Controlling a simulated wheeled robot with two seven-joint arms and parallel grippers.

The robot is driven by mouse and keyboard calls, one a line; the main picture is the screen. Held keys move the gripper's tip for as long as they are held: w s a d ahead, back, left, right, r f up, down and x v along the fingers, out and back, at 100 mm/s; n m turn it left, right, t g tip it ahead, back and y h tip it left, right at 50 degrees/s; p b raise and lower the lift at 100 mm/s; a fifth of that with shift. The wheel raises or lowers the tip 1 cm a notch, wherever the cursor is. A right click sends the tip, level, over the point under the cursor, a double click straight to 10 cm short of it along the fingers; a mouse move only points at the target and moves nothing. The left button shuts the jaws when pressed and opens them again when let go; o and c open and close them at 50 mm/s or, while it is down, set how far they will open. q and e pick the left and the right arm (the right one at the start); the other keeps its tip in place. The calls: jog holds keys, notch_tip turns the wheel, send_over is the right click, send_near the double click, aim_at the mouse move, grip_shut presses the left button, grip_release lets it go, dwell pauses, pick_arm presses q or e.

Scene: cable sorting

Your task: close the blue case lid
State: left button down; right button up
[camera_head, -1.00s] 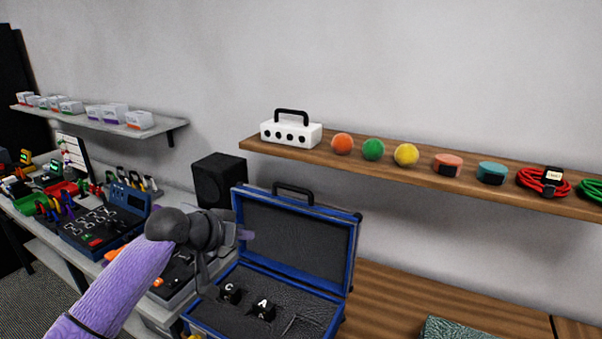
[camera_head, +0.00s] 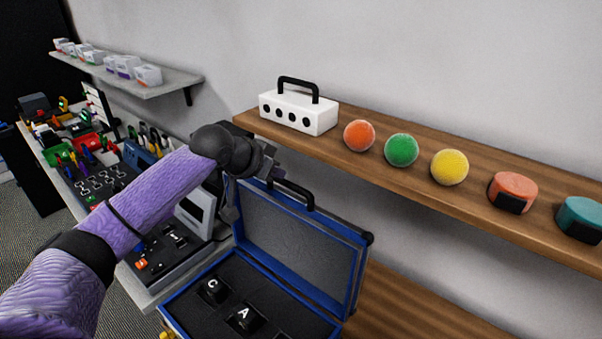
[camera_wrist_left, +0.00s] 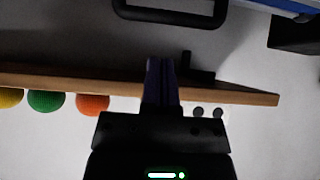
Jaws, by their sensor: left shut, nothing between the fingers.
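The blue case (camera_head: 180,302) stands open, with its lid (camera_head: 300,240) raised upright at the back and its dark lining facing me. The black carry handle (camera_head: 292,193) is on the lid's top edge. Two black blocks marked C (camera_head: 212,290) and A (camera_head: 243,318) sit in the base. My left gripper (camera_head: 270,165) is at the lid's upper left corner, near the handle; I cannot tell whether it touches. In the left wrist view its fingers (camera_wrist_left: 161,82) are together and empty, below the handle (camera_wrist_left: 170,18) in the picture. My right gripper is out of view.
A wooden shelf (camera_head: 400,180) runs along the wall just behind the lid. A grey bench (camera_head: 155,300) with devices is at left. Clear wooden tabletop (camera_head: 400,305) is right of the case.

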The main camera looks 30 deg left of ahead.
pick_arm(q)
send_over(295, 198)
notch_tip(295, 198, down, 5)
jog(key=shift+f+b, duration=0.1)
jog(key=shift+b, duration=0.2)
